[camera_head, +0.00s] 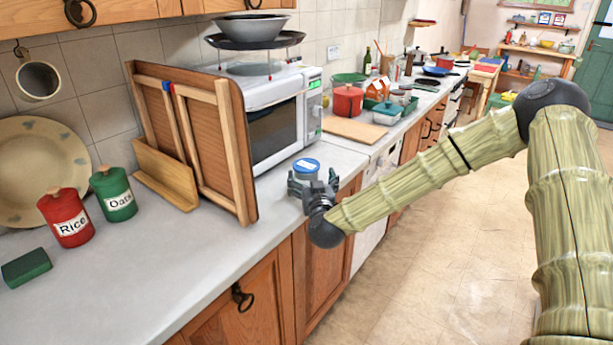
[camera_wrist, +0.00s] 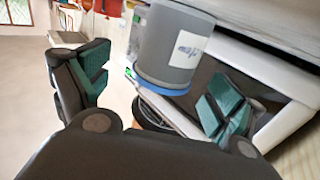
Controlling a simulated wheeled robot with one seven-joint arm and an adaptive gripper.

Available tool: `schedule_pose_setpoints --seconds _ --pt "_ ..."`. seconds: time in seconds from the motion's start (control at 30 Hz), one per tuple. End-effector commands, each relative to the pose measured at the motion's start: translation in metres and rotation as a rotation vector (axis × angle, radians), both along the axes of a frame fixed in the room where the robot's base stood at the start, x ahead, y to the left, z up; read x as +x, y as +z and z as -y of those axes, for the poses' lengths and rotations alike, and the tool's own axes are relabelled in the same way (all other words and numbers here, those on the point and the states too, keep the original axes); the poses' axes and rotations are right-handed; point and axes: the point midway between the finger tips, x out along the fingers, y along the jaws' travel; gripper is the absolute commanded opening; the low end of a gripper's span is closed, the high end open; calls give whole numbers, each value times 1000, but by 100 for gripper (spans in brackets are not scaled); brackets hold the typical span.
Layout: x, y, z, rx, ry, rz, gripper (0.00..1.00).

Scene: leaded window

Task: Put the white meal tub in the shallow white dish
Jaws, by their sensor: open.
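A pale grey-white tub (camera_wrist: 165,48) with a blue lid and a white label shows in the wrist view, upside down in that picture; I take it for the meal tub. In the head view the tub (camera_head: 306,168) stands upright near the counter's front edge, right of the microwave's front corner. My gripper (camera_head: 314,185) is open at the tub, with its fingers low around it. In the wrist view the tub is between the spread fingers, with gaps showing; I cannot tell whether either finger touches it. I cannot make out a shallow white dish in either view.
A microwave (camera_head: 272,115) and a leaning wooden rack (camera_head: 205,140) stand behind and left of the tub. A red Rice canister (camera_head: 66,217) and green Oats canister (camera_head: 114,193) stand further left. A wooden board (camera_head: 352,131) lies beyond.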

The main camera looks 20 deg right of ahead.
Motion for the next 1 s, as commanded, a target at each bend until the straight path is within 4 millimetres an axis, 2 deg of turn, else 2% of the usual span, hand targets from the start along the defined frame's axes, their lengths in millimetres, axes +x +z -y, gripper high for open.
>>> schedule_pose_setpoints --seconds 0.3,0.43,0.77,1.0 --pt "33 10 -3 1 -2 -1 94" --pt "47 8 -1 0 -1 -1 94" --pt "52 7 -1 0 1 0 94" --pt "52 7 -1 0 0 0 52"
